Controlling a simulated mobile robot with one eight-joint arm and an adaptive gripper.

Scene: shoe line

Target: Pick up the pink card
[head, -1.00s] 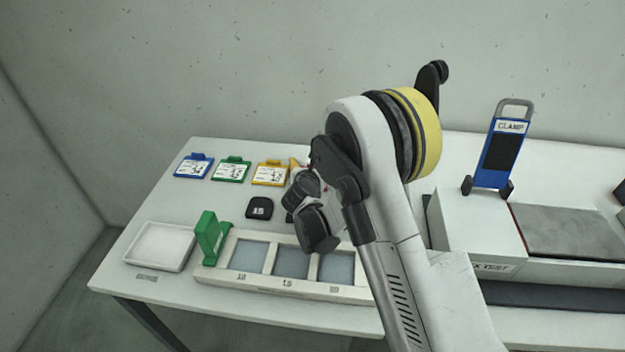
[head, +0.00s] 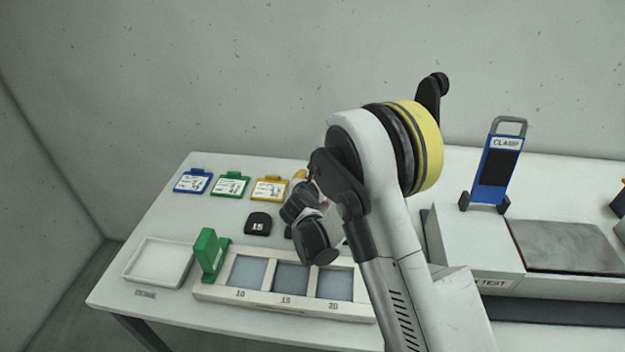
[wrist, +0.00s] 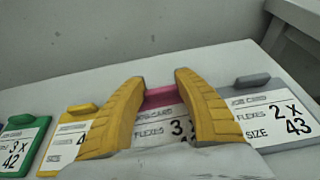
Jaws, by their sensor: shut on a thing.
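The pink card (wrist: 162,97) shows in the wrist view between the two yellow fingers of my gripper (wrist: 160,82). Its pink top edge and part of its white label, with "FLEXES" and a 3, show between the fingers. My gripper is shut on the card's upper part. The fingers and wrist hide the card's sides and lower part. In the head view, a yellow fingertip of my gripper (head: 300,174) shows beside the yellow card, and my wrist hides nearly all of the pink card.
The yellow card (wrist: 70,140) lies left of the pink one, and a grey card (wrist: 266,112) lies close on the right. Green (head: 231,185) and blue (head: 193,182) cards are farther left. A black block (head: 258,224) and a three-slot tray (head: 285,305) are nearer the front.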

